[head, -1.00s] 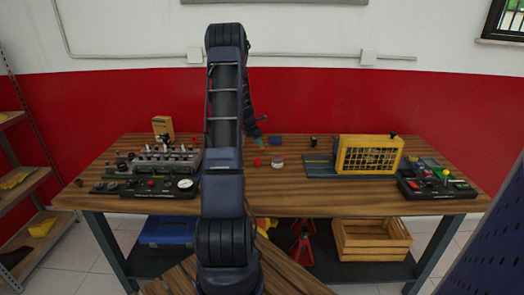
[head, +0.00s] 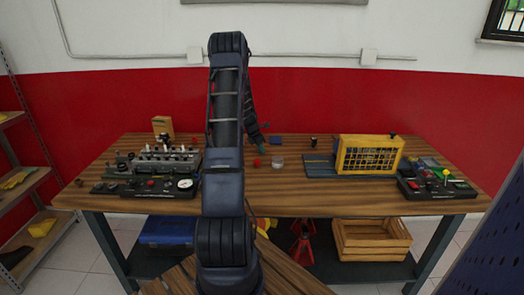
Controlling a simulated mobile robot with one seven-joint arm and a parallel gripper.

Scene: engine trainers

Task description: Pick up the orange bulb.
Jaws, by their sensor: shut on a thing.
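My gripper (head: 259,141) is at the end of my dark arm, over the back middle of the wooden workbench (head: 330,197). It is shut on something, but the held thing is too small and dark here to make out. I cannot pick out the orange bulb for certain. A small red thing (head: 257,162) lies on the bench just below the gripper in the picture, apart from it.
A small clear jar (head: 277,162) and a blue block (head: 275,141) are right of the gripper. A yellow caged unit (head: 368,155) and a dark control board (head: 437,180) stand further right. An engine trainer (head: 165,160) is at left. The bench's front middle is clear.

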